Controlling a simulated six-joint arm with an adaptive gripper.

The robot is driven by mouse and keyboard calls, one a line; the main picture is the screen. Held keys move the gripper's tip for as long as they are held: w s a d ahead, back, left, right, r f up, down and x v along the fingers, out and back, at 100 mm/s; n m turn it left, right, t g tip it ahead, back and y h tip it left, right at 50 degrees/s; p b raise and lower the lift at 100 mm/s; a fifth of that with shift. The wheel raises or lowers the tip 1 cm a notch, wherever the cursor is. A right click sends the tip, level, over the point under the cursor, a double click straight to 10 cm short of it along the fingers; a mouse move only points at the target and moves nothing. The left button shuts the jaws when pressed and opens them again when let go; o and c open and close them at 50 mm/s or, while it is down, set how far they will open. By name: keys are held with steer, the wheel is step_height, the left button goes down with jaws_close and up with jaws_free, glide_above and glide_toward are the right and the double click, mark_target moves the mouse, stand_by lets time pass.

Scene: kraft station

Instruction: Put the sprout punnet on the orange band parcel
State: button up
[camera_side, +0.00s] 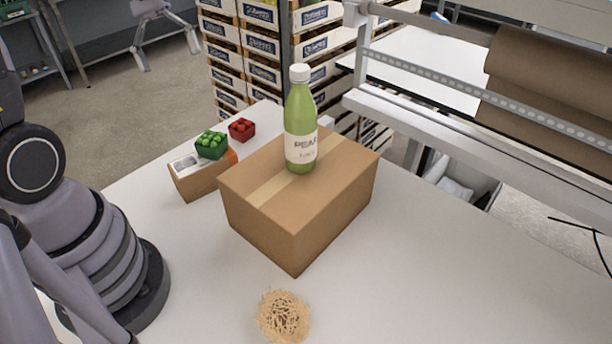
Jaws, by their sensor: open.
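The sprout punnet (211,147), a small green tray of round green sprouts, appears to rest upright on top of the orange band parcel. This parcel (203,182) is a small brown box at the left of the table, with orange (233,158) showing near its right end. A pale, whitish patch or item (186,162) shows on its top, left of the punnet. My gripper (170,60) is at the top left of the view, open and empty, apart from the punnet and parcel.
A large taped carton (300,215) stands mid-table with a green juice bottle (300,125) upright on it. A red punnet (241,129) sits behind the small parcel. A nest of shredded paper (284,317) lies at the front. The table (430,270) is clear at right.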

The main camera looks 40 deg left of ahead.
steer(key=s+d+r+m+t+y, duration=0.4)
steer(key=s+r+m+t, duration=0.3)
steer(key=s, duration=0.3)
steer(key=shift+s+d+r+m+y, duration=0.15)
steer(key=shift+s+m+y, duration=0.2)
steer(key=shift+m+y, duration=0.35)
